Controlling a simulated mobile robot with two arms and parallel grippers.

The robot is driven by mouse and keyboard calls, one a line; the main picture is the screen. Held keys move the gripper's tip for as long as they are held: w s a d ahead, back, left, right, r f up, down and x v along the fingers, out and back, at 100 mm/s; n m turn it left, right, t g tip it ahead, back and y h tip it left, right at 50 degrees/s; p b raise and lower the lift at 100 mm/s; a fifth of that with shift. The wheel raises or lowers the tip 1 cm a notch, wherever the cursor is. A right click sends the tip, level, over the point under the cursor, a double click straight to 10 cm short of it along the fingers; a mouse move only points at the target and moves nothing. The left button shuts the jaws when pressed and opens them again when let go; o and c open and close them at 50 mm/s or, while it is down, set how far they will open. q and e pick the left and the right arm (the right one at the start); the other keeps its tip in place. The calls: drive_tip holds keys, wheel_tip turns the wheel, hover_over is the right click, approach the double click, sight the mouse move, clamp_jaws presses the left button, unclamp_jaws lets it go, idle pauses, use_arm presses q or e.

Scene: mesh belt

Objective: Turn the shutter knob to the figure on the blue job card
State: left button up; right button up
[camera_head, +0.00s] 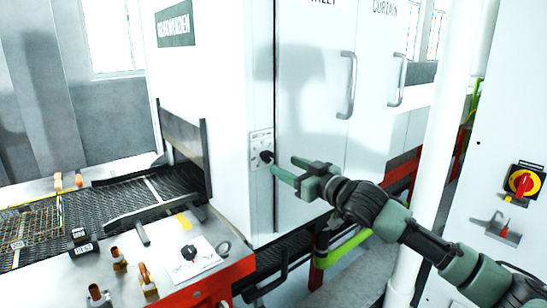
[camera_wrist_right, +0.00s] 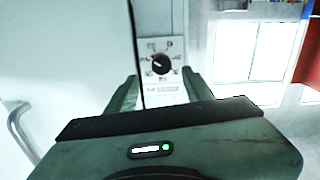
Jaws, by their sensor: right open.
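A black knob (camera_head: 266,156) sits on a small pale dial plate (camera_head: 261,139) with marks around it, on the white machine's edge. The wrist view shows the same knob (camera_wrist_right: 161,65), with marks too small to read. My right gripper (camera_head: 284,166) is open and empty, its green fingers pointing at the knob from the right. In the wrist view the fingertips (camera_wrist_right: 160,79) lie either side of the plate, with the knob between them in the picture; no contact shows. My left gripper is not in view. I cannot make out a blue job card.
A second black knob (camera_head: 189,252) stands on a white plate on the front panel, near several brown-topped levers. The mesh belt (camera_head: 120,200) runs into the machine at left. Door handles (camera_head: 347,85) stick out right of the dial. A white post (camera_head: 435,150) stands near my right arm.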

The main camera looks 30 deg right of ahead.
sight(270, 158)
drive_tip(key=w, duration=0.1)
drive_tip(key=w+p, duration=0.1)
drive_tip(key=w, duration=0.1)
drive_tip(key=w+p, duration=0.1)
drive_tip(key=w, duration=0.1)
drive_tip(key=shift+w+a+r, duration=0.1)
drive_tip(key=shift+a+r, duration=0.15)
drive_tip(key=shift+a, duration=0.05)
drive_tip(key=shift+w+a+f+p, duration=0.1)
drive_tip(key=shift+w+f+p, duration=0.1)
drive_tip(key=shift+w+p, duration=0.35)
drive_tip(key=shift+w, duration=0.1)
clamp_jaws()
drive_tip(key=shift+r+n+p, duration=0.15)
drive_tip(key=shift+n+p, duration=0.25)
drive_tip(key=shift+n, duration=0.4)
drive_tip(key=shift+n+p, duration=0.4)
drive_tip(key=shift+n, duration=0.3)
drive_tip(key=shift+f+n, duration=0.2)
drive_tip(key=shift+n, duration=0.9)
